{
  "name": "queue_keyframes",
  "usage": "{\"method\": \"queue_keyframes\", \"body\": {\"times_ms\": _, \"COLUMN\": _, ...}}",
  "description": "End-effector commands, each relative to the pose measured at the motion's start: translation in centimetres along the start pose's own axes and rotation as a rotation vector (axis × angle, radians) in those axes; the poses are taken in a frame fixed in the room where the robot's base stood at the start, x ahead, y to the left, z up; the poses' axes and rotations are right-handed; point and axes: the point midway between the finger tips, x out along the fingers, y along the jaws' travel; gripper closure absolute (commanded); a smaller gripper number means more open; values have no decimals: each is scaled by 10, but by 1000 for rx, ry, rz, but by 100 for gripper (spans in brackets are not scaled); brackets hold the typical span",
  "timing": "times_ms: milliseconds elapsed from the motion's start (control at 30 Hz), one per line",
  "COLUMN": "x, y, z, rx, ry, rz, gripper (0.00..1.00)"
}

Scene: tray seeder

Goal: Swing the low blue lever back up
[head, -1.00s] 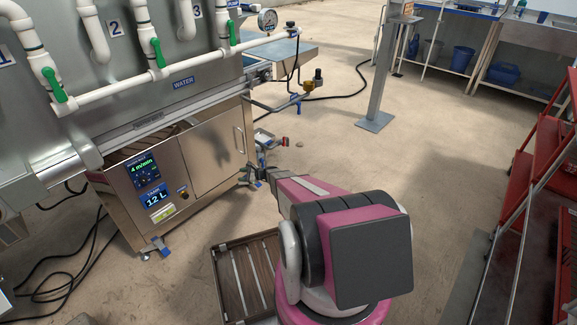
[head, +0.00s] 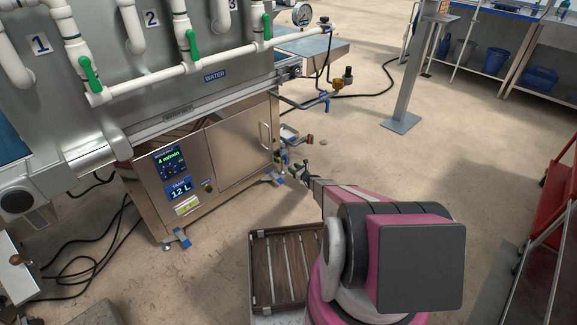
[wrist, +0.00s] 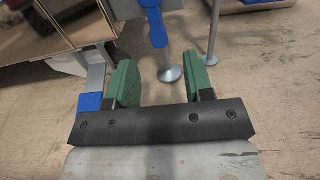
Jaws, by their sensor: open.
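A blue lever (wrist: 154,24) hangs down at the top middle of the wrist view, below a grey fitting. It is ahead of my gripper, roughly in line with the gap between the fingers and apart from them. My gripper (wrist: 161,80) is open, with two green finger pads and nothing between them. In the head view my gripper (head: 298,168) is low, by the right end of the steel cabinet. I cannot make out the low lever there, among small fittings beside the gripper.
A blue foot pedal (wrist: 90,102) is close left of the fingers. A grey post with a round foot (wrist: 170,74) stands ahead; another post (wrist: 211,45) is right. The steel cabinet (head: 232,150) stands left. A slatted tray (head: 255,270) lies below my arm.

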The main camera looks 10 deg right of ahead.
Motion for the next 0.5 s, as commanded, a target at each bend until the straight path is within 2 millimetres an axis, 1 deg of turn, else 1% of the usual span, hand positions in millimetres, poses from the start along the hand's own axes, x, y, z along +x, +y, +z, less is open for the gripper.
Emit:
{"method": "queue_keyframes", "body": {"times_ms": 33, "x": 12, "y": -1, "z": -2, "rx": -1, "ry": 0, "rz": 1, "gripper": 52}}
{"method": "queue_keyframes", "body": {"times_ms": 233, "x": 43, "y": -1, "z": 0, "rx": 0, "ry": -1, "rz": 1, "gripper": 52}}
{"method": "queue_keyframes", "body": {"times_ms": 333, "x": 50, "y": -1, "z": 0, "rx": 0, "ry": 0, "rz": 0, "gripper": 52}}
{"method": "queue_keyframes", "body": {"times_ms": 500, "x": 53, "y": 0, "z": 0, "rx": 0, "ry": 0, "rz": 0, "gripper": 52}}
